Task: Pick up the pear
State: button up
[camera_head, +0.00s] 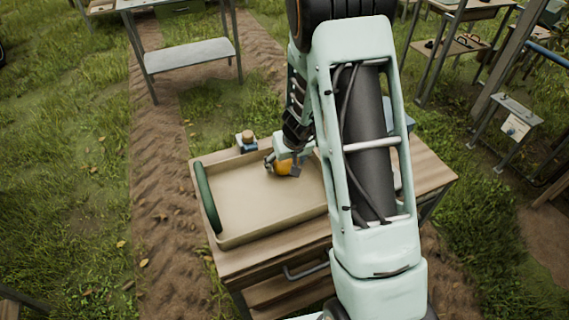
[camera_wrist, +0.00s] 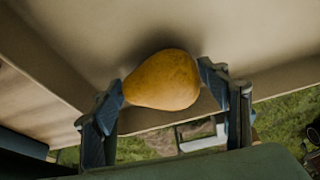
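The yellow-orange pear (camera_head: 283,169) is at the back of the shallow beige tray (camera_head: 240,236), partly hidden by my gripper (camera_head: 284,165) in the head view. In the wrist view the pear (camera_wrist: 163,80) sits between the two dark blue fingers of my gripper (camera_wrist: 162,92). One finger meets it on the left and the other on the right, so my gripper looks shut on it. A shadow lies on the tray floor close to the pear. I cannot tell whether the pear still touches the floor.
The tray has a dark green handle (camera_head: 207,197) at its left end and stands on a wooden table (camera_head: 430,172). A small jar (camera_head: 247,141) stands behind it. My arm hides the tray's right side. A grey metal table (camera_head: 188,54) stands farther back.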

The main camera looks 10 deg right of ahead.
jog(key=c, duration=1)
jog(key=shift+o, duration=0.2)
jog(key=shift+r, duration=0.1)
